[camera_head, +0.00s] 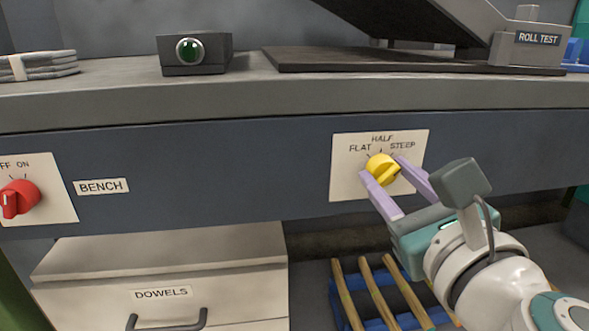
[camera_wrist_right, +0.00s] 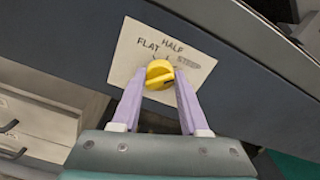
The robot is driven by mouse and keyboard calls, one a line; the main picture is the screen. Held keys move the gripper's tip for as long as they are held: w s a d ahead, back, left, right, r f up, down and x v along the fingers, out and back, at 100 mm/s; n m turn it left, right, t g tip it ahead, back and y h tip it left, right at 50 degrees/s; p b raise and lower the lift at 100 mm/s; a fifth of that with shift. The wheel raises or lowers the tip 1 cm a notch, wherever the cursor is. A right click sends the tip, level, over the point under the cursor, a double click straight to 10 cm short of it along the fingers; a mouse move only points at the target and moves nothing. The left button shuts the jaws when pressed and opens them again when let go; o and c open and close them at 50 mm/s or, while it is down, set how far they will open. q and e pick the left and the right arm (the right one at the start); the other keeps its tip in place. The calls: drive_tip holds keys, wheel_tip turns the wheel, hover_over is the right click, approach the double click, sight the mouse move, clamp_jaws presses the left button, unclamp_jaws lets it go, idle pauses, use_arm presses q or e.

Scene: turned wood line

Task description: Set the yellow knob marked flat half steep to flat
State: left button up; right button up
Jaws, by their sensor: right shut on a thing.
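The yellow knob (camera_head: 381,168) sits on a pale plate (camera_head: 345,182) marked FLAT, HALF and STEEP from left to right, on the dark blue bench front. My right gripper (camera_head: 385,172) is shut on the knob, one lilac finger on each side. In the right wrist view the knob (camera_wrist_right: 159,75) shows between the fingertips of the gripper (camera_wrist_right: 159,82). Its grip ridge lies slanted, rising toward the STEEP side; the fingers hide part of it, and I cannot tell surely which mark it points at. My left gripper is not in view.
A red knob (camera_head: 19,198) marked OFF ON is at the far left, beside a BENCH label (camera_head: 102,186). Below are a DOWELS drawer (camera_head: 162,270) and a blue crate (camera_head: 347,306) with wooden rods. A green-lamp box (camera_head: 196,54) stands on the bench top.

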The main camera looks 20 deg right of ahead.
clamp_jaws()
drive_tip(key=n+p, duration=0.1)
drive_tip(key=n, duration=0.1)
drive_tip(key=shift+r+n, duration=0.1)
drive_tip(key=shift+n, duration=0.3)
drive_tip(key=n+p, duration=0.2)
drive_tip(key=n, duration=0.2)
drive_tip(key=shift+n, duration=0.3)
drive_tip(key=n+p, duration=0.3)
drive_tip(key=n, duration=0.2)
drive_tip(key=n+p, duration=0.2)
drive_tip(key=n, duration=0.2)
drive_tip(key=shift+n, duration=0.7)
